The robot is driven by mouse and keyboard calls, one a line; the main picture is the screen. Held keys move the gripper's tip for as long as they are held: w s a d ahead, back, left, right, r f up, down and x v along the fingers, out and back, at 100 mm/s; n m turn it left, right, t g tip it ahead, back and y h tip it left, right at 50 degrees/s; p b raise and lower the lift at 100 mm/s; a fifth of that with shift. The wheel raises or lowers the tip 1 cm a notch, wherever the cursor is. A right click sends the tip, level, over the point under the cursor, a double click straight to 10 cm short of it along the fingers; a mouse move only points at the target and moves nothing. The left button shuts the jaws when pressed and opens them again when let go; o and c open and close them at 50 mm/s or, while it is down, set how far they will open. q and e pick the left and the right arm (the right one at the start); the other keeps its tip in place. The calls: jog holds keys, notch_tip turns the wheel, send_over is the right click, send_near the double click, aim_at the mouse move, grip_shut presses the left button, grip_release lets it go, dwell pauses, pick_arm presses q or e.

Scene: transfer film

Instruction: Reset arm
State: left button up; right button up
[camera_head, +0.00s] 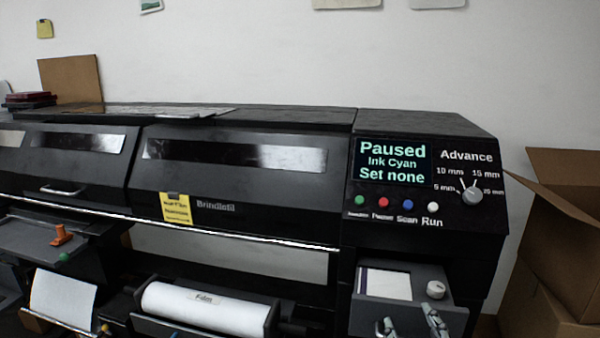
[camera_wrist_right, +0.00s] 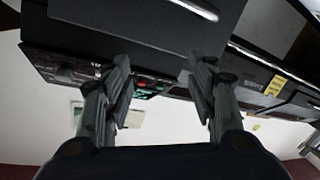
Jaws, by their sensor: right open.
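My right gripper (camera_head: 411,322) shows at the bottom edge of the head view, in front of the drawer-like tray (camera_head: 458,318) below the control panel. Its two fingers stand apart with nothing between them. The right wrist view also shows the open, empty fingers (camera_wrist_right: 158,75), with the printer appearing upside down beyond them. Only the fingertips show in the head view; the rest of the arm is out of frame. My left gripper is in neither view.
The black printer (camera_head: 270,180) fills the middle. Its screen (camera_head: 393,161) reads "Paused, Ink Cyan, Set none". Coloured buttons and an Advance knob (camera_head: 471,196) sit nearby. A film roll (camera_head: 205,308) lies low in front. Cardboard boxes (camera_head: 565,220) stand at right.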

jog(key=s+d+f+m+g, duration=0.1)
jog(key=s+f+m+g, duration=0.1)
jog(key=s+f+g, duration=0.85)
jog(key=s+a+f+g, duration=0.1)
jog(key=s+f+g, duration=0.2)
jog(key=s+f, duration=1.1)
notch_tip(320, 180, down, 31)
jog(key=s+b, duration=0.2)
jog(key=b, duration=0.4)
jog(key=s+d+f+g+b, duration=0.1)
jog(key=s+f+b, duration=0.1)
jog(key=s+f, duration=0.6)
jog(key=s+d+f+g+b, duration=0.1)
jog(key=s+f+b, duration=0.1)
jog(key=s+f, duration=0.7)
notch_tip(320, 180, down, 3)
jog(key=shift+d+f, duration=0.1)
jog(key=shift+d, duration=0.3)
